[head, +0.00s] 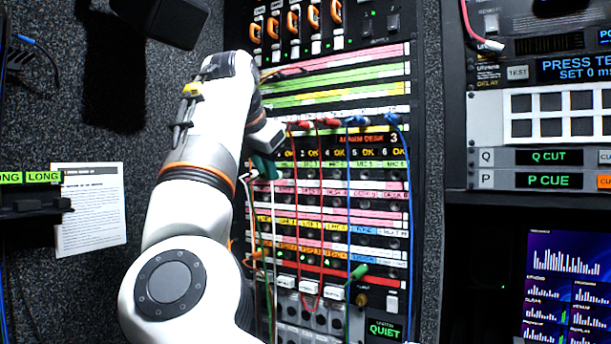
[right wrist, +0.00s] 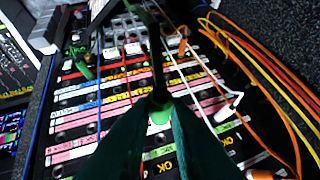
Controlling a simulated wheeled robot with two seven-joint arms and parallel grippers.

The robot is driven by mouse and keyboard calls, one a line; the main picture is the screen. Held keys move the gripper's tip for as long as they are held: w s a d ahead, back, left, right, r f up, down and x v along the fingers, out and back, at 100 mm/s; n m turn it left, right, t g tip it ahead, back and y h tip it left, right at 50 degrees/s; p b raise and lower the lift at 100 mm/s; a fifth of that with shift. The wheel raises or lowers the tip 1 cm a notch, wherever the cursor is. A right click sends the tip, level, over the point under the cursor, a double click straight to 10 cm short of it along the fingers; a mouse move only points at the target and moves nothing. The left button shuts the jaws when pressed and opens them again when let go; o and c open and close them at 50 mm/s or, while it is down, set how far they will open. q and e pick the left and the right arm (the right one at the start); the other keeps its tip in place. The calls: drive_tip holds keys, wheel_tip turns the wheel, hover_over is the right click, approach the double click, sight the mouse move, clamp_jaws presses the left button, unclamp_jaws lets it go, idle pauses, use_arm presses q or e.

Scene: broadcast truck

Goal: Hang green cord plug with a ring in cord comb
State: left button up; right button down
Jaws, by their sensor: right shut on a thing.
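My right gripper (head: 266,160) is at the upper left of the patch panel (head: 340,215). In the right wrist view its dark green fingers (right wrist: 158,125) are shut on a green plug (right wrist: 160,110), whose cord runs up past the panel. In the head view the fingers hide most of this plug. I cannot make out a ring on it. Another green plug (head: 357,271) sits at the lower right of the panel, and also shows in the right wrist view (right wrist: 83,70). A black wall rack under green LONG labels (head: 36,203), perhaps the cord comb, is at the far left. My left gripper is not in view.
Red and blue plugs (head: 357,121) line the panel's upper row, and their cords hang over its front. White and orange cords hang close to my right gripper. A printed sheet (head: 90,212) is on the dark wall beside the rack. Screens (head: 567,275) stand at the right.

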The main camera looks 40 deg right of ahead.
sight(279, 172)
drive_tip(key=shift+d, duration=0.1)
drive_tip(key=shift+w+d+p, duration=0.15)
drive_tip(key=shift+w+d, duration=0.1)
drive_tip(key=shift+d, duration=0.65)
drive_tip(key=shift+w+d+p, duration=0.1)
drive_tip(key=shift+w+d, duration=0.2)
drive_tip(key=shift+d, duration=0.55)
drive_tip(key=shift+w+d+p, duration=0.15)
drive_tip(key=shift+w+d, duration=0.1)
drive_tip(key=shift+d, duration=0.65)
drive_tip(key=shift+a, duration=0.1)
drive_tip(key=shift+s+a+f, duration=0.1)
drive_tip(key=shift+s+a, duration=0.05)
drive_tip(key=shift+a, duration=0.35)
drive_tip(key=s+a, duration=0.1)
drive_tip(key=a, duration=0.3)
drive_tip(key=w+d+p, duration=0.2)
drive_tip(key=w+d, duration=0.1)
drive_tip(key=d, duration=0.8)
